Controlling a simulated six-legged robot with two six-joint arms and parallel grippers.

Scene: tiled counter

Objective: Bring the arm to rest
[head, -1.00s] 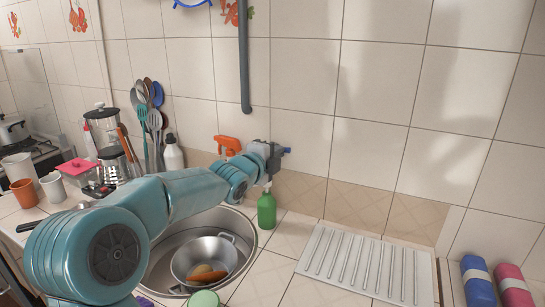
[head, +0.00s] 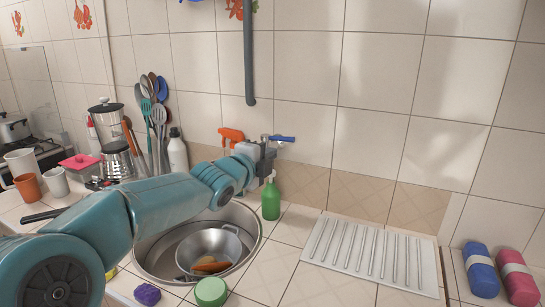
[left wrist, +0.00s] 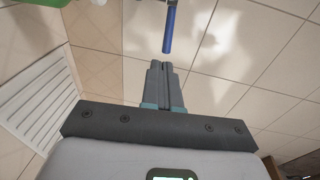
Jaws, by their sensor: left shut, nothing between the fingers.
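My left arm comes in from the left in the head view and reaches over the sink toward the tiled wall. My left gripper (head: 272,152) is at its end, in front of the wall, above and behind the green bottle (head: 271,200). In the left wrist view the two fingers of the left gripper (left wrist: 165,68) lie together, shut and empty. A blue tap lever (head: 282,139) shows close to the gripper; it also shows just beyond the fingertips in the left wrist view (left wrist: 169,30). I cannot tell whether they touch. My right gripper is not in view.
A round sink (head: 150,262) holds a metal pot (head: 226,243). A white drainboard (head: 325,252) lies to the right, with blue (head: 480,272) and pink (head: 517,280) rolls beyond it. Utensils (head: 156,100), a white bottle (head: 177,155) and cups (head: 27,187) stand at left.

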